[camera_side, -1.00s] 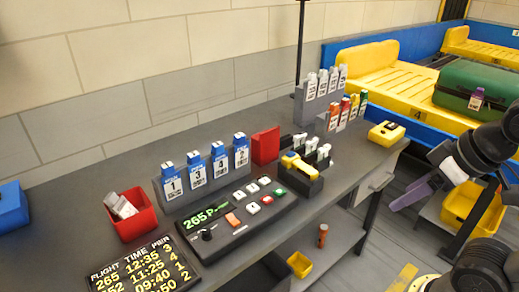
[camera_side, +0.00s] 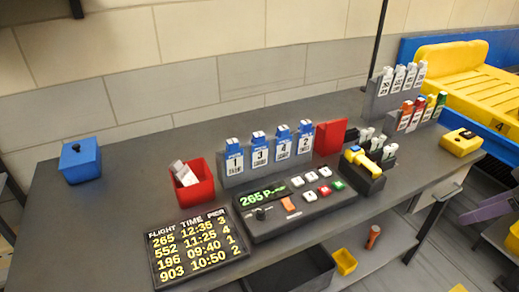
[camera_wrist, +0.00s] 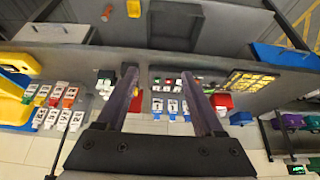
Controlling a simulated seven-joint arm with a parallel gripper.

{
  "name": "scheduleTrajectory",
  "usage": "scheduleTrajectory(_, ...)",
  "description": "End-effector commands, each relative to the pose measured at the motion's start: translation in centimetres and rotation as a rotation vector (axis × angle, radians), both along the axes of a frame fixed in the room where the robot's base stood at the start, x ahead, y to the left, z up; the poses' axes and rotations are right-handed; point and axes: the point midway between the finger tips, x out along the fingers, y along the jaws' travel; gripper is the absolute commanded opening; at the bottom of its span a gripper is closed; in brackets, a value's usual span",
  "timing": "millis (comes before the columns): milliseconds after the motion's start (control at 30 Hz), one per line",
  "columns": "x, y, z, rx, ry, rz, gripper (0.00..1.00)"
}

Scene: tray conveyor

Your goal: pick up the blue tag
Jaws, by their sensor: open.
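Several blue tags with white numbered labels, 1 (camera_side: 234,157), 3 (camera_side: 260,150), 4 (camera_side: 283,147) and 2 (camera_side: 305,141), stand upright in a grey holder (camera_side: 229,182) on the desk. In the wrist view the blue tags (camera_wrist: 172,105) show upside down, beyond and between my fingers. My gripper (camera_wrist: 160,72) is open and empty, with its two dark fingers apart and nothing touching them. In the side view a purple piece (camera_side: 490,207) shows at the right edge; I cannot tell whether it is my finger.
A control panel (camera_side: 262,229) lies in front of the holder. A red bin (camera_side: 197,190) with pale tags stands left of it, a red block (camera_side: 330,136) right. Grey racks of white tags (camera_side: 388,82) and coloured tags (camera_side: 400,122) stand farther right.

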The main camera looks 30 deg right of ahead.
Motion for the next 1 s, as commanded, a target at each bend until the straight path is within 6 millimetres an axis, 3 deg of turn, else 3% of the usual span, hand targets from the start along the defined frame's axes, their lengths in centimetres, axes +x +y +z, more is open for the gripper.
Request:
scheduleTrajectory(333, 0.0, 0.0, 0.0, 0.01, 0.001, -0.021, 0.75)
scheduleTrajectory(467, 1.7, -0.3, 3.3, 0.025, -0.071, -0.075, 0.75)
scheduleTrajectory(667, 8.2, -0.5, 10.3, 0.042, -0.152, -0.131, 0.75)
scheduleTrajectory(800, 14.4, 0.3, 14.3, 0.053, -0.182, -0.148, 0.75)
scheduleTrajectory(1000, 23.7, 2.8, 17.0, 0.064, -0.199, -0.149, 0.75)
